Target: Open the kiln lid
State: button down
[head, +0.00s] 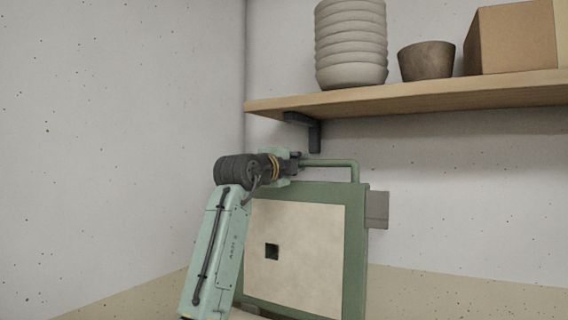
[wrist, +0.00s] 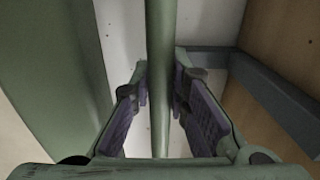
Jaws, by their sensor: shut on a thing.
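The kiln lid (head: 310,235) is a green-framed panel with a pale beige face and a small dark square hole. It stands close to upright in the head view. Its green bar handle (head: 335,163) runs along the top edge and bends down at the right. My gripper (head: 295,164) is at the left part of this handle, with my arm coming up from below left. In the wrist view the handle (wrist: 160,45) passes between the two purple-padded fingers of my gripper (wrist: 160,92), which is shut on it. The kiln body is not clearly visible.
A wooden shelf (head: 420,97) on a dark bracket (head: 314,135) hangs above and right of the lid. It carries a ribbed pot (head: 351,45), a brown bowl (head: 426,61) and a box (head: 512,38). A grey block (head: 377,210) sits at the lid's right edge.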

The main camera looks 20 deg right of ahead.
jog(key=shift+f+x, duration=0.25)
jog(key=shift+x, duration=0.85)
jog(key=c, duration=1.5)
grip_release()
jog(key=shift+c, duration=0.2)
jog(key=shift+a, duration=0.1)
